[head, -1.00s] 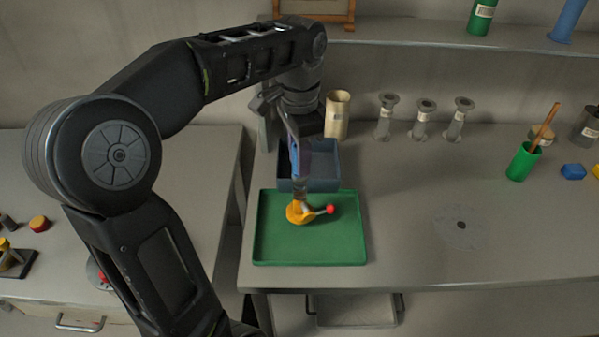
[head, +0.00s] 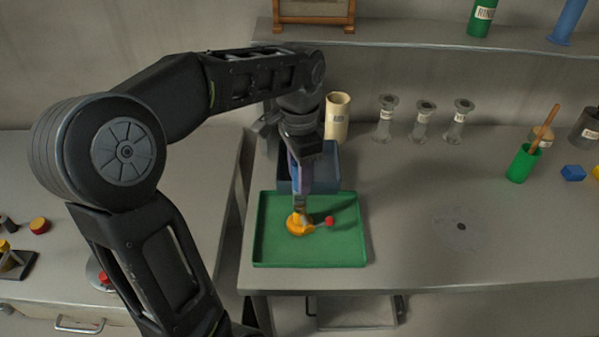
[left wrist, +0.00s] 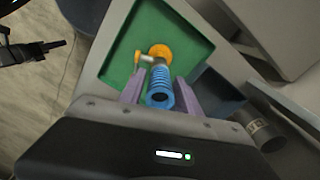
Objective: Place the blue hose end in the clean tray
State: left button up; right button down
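My left gripper (head: 300,208) is over the green tray (head: 345,256), pointing down. In the left wrist view, its two purple fingers (left wrist: 160,84) close around the ribbed blue hose end (left wrist: 160,90), which has an orange fitting (left wrist: 159,51). In the head view the fingers mostly hide the blue hose; the orange fitting (head: 299,224) with its red-knobbed lever (head: 329,221) shows below them, low over the tray. I cannot tell whether it touches the tray floor. A dark part at the left of the wrist view (left wrist: 40,50) looks like my right gripper; its fingers are unclear.
A dark blue bin (head: 325,172) stands directly behind the green tray. A cream cup (head: 338,117) and several grey flanged pieces (head: 422,119) stand at the back.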

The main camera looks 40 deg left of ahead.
pick_arm(q)
jog(key=shift+o, duration=0.8)
jog(key=shift+r, duration=0.5)
notch_tip(320, 180, up, 6)
jog(key=shift+f+p, duration=0.1)
jog(key=shift+p, duration=0.6)
jog(key=shift+r+p, duration=0.6)
jog(key=shift+f, duration=0.1)
